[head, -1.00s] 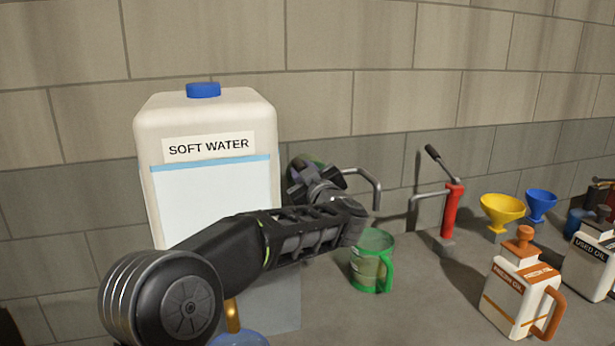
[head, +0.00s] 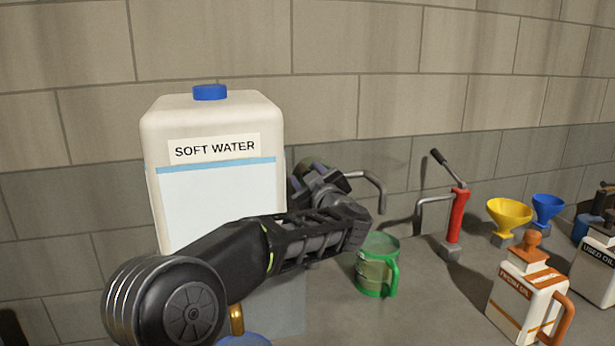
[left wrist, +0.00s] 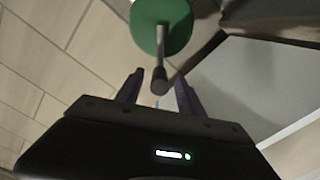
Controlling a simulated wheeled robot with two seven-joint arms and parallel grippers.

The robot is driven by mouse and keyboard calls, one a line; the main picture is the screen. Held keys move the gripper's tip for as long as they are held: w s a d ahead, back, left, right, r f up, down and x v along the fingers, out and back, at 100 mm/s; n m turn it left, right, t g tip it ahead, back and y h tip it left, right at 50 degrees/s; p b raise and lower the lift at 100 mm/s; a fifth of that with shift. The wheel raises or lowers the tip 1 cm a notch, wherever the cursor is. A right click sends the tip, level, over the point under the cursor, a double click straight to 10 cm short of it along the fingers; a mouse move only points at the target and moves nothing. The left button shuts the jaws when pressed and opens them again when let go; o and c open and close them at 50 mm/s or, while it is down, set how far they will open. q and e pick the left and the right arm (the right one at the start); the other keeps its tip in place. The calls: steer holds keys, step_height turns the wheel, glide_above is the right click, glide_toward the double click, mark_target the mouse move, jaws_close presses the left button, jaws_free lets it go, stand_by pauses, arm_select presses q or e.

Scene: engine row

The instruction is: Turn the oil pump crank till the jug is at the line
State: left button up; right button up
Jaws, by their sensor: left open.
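The green see-through jug (head: 371,272) stands upright on the bench below the bent grey spout (head: 372,184). Its level and line are too small to read. My left arm reaches in from the left, and my left gripper (head: 318,172) is beside the spout, hiding most of the pump body and crank in the head view. In the left wrist view, a green disc (left wrist: 162,22) carries a grey crank handle (left wrist: 160,76) with a dark round end. My left gripper (left wrist: 158,90) is open, its fingers either side of the handle's end; I cannot tell whether they touch it. My right gripper is out of view.
A large soft water canister (head: 215,205) stands behind my left arm. To the right are a red hand pump (head: 457,220), a yellow funnel (head: 508,215), a blue funnel (head: 546,208) and a fresh oil jug (head: 524,295). Bare bench lies between the green jug and the fresh oil jug.

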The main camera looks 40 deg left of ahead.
arm_select(q)
steer(key=b+v, duration=0.1)
steer(key=v, duration=0.6)
steer(key=shift+s+d, duration=0.25)
steer(key=shift+d, duration=0.1)
